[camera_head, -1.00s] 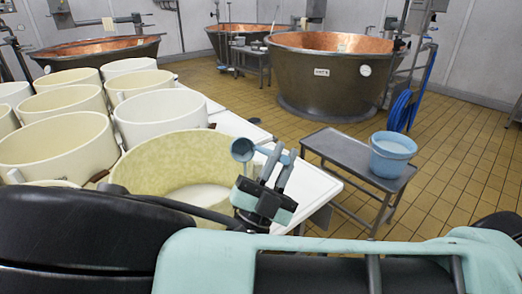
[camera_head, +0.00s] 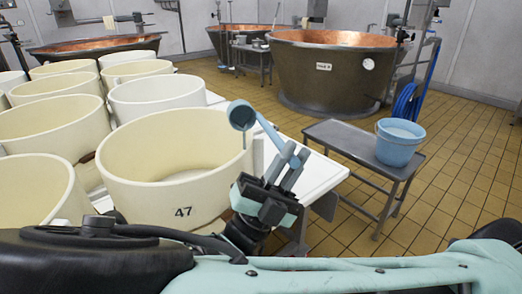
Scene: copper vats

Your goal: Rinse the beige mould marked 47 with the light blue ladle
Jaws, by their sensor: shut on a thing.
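The beige mould marked 47 (camera_head: 183,213) stands upright and open at the front of the white table, its inner wall plain cream. My gripper (camera_head: 290,166) is shut on the handle of the light blue ladle (camera_head: 240,116), just right of the mould. The ladle's bowl is tipped on its side above the mould's right rim. A thin pale streak hangs below the bowl; I cannot tell whether it is water. The mould's floor is partly hidden by its front wall.
Several other moulds (camera_head: 48,123) crowd the table (camera_head: 318,178) to the left and behind. A light blue bucket (camera_head: 398,145) of pale liquid stands on a grey metal bench (camera_head: 345,138) at right. Copper vats (camera_head: 320,75) stand behind. Tiled floor (camera_head: 465,170) is clear at right.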

